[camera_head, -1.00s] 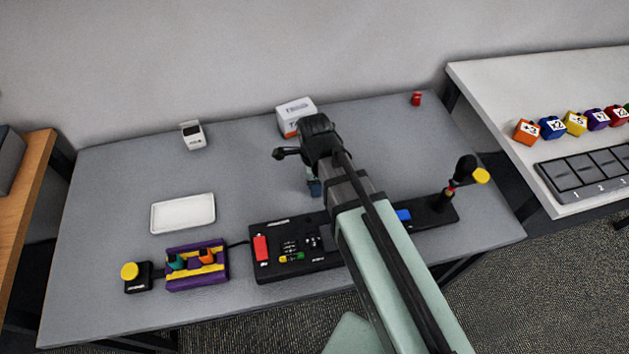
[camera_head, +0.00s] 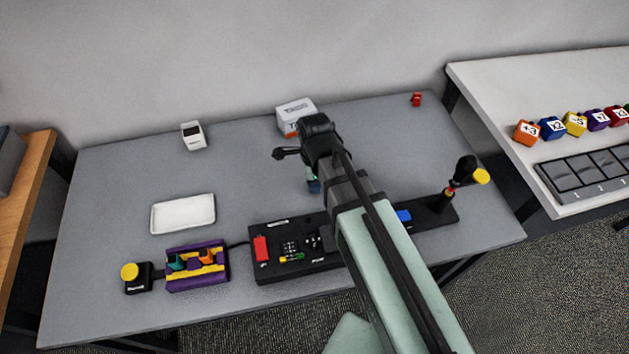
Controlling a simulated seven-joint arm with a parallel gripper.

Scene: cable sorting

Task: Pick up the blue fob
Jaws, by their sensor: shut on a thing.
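My gripper (camera_head: 311,174) hangs over the middle of the grey table, mostly hidden behind my own arm. A small dark-blue piece, seemingly the blue fob (camera_head: 314,186), shows just left of the arm at the gripper's lower end. The gripper is shut on it. Its shape and the fingers' contact are too small and covered to make out, and I cannot tell its height above the table.
A black panel (camera_head: 285,270) with red and blue parts lies at the front. A purple-and-yellow holder (camera_head: 196,282), yellow button (camera_head: 129,271), white tray (camera_head: 183,214), white device (camera_head: 193,136), box (camera_head: 296,112) and small red object (camera_head: 416,99) stand around.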

